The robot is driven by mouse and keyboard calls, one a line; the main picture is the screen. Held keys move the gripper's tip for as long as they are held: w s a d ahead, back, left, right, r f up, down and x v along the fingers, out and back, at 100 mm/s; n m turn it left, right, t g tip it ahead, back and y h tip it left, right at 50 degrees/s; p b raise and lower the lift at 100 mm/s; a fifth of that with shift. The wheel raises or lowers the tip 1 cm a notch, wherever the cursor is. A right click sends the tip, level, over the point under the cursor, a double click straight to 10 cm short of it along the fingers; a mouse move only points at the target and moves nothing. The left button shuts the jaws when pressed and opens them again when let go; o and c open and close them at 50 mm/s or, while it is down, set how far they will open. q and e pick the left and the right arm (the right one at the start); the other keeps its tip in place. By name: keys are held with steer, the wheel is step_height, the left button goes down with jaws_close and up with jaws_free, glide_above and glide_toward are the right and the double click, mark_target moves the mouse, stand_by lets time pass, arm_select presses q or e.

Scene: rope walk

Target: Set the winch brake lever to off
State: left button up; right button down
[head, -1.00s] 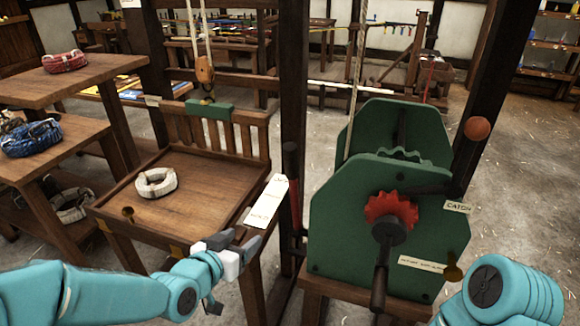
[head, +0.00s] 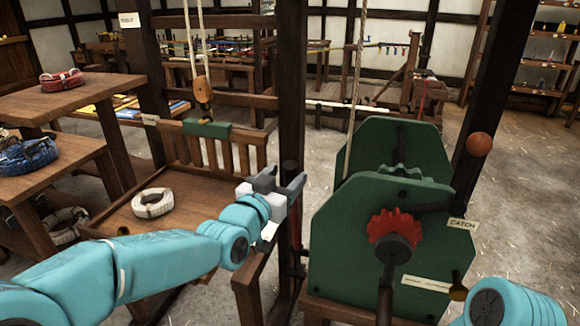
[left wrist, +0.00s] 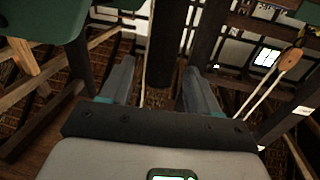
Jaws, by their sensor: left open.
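The green winch (head: 340,240) stands on a wooden stand right of centre in the head view. An upright lever (head: 296,232) with a dark top and red lower part stands left of it, beside a dark post; I take it for the brake lever. My left gripper (head: 284,184) is open and empty, in front of the lever's upper part and hiding some of it. I cannot tell whether they touch. A pale tag (head: 270,231) there is mostly covered. In the left wrist view the open fingers (left wrist: 160,88) have a dark post beyond them. My right gripper is out of view.
The winch has a red ratchet wheel (head: 391,225), a dark crank and a ball-ended lever (head: 480,144) by a "CATCH" label (head: 462,224). A wooden chair-like bench (head: 190,222) with a white rope coil (head: 153,203) is at left. A rope and pulley (head: 202,90) hang above.

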mark_target(291, 162)
arm_select(q)
steer(key=shift+x, duration=1.5)
jaws_close()
steer(key=shift+w+r+p, duration=0.15)
steer(key=shift+p, duration=0.4)
steer(key=w+p, duration=0.2)
steer(key=w+d+r+g+p, duration=0.1)
steer(key=p, duration=0.1)
steer(key=shift+y, duration=0.3)
steer(key=w+p, duration=0.1)
steer(key=w, duration=0.1)
steer(key=w+d+g+p, duration=0.1)
steer(key=p, duration=0.1)
steer(key=shift+w+d+f+y, duration=0.1)
steer(key=shift+w+y, duration=0.2)
steer(key=shift+w, duration=0.05)
